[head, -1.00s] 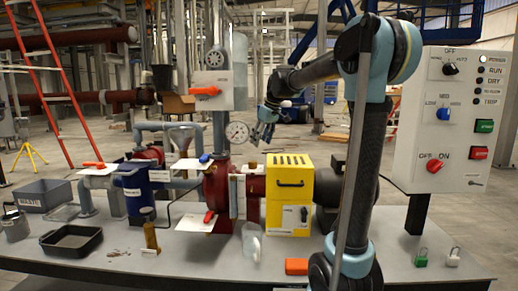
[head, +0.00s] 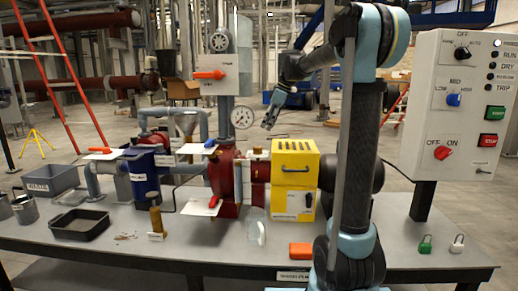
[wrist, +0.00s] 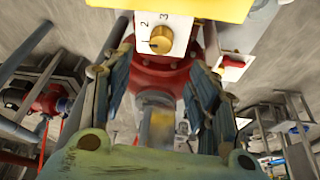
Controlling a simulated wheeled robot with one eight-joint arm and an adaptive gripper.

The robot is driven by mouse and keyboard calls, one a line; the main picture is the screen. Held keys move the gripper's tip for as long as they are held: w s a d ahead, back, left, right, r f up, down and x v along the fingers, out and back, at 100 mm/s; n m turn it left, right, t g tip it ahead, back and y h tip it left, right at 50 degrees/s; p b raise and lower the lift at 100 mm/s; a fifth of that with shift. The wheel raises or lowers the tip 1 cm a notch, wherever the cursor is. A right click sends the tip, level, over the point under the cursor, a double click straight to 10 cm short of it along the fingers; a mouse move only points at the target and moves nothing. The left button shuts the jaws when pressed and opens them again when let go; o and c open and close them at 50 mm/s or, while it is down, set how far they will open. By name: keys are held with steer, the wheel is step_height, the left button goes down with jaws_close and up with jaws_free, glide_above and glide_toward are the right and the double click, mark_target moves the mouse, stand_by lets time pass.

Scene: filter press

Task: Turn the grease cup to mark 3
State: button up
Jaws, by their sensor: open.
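In the head view a small brass cap (head: 258,152), apparently the same cup, sits on the red housing left of the yellow box. My gripper (wrist: 158,72) is open and empty, its two fingers apart with the knob beyond the gap, not touching. In the head view my gripper (head: 269,122) hangs above and beyond the yellow box.
The yellow box (head: 292,180) stands beside the red housing (head: 223,178). The switch panel (head: 456,105) is at right. Padlocks (head: 425,244) and an orange block (head: 300,249) lie on the table.

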mark_target(258, 147)
steer(key=x, duration=1.2)
steer(key=shift+f, duration=0.15)
steer(key=shift+c, duration=0.3)
steer(key=c, duration=1)
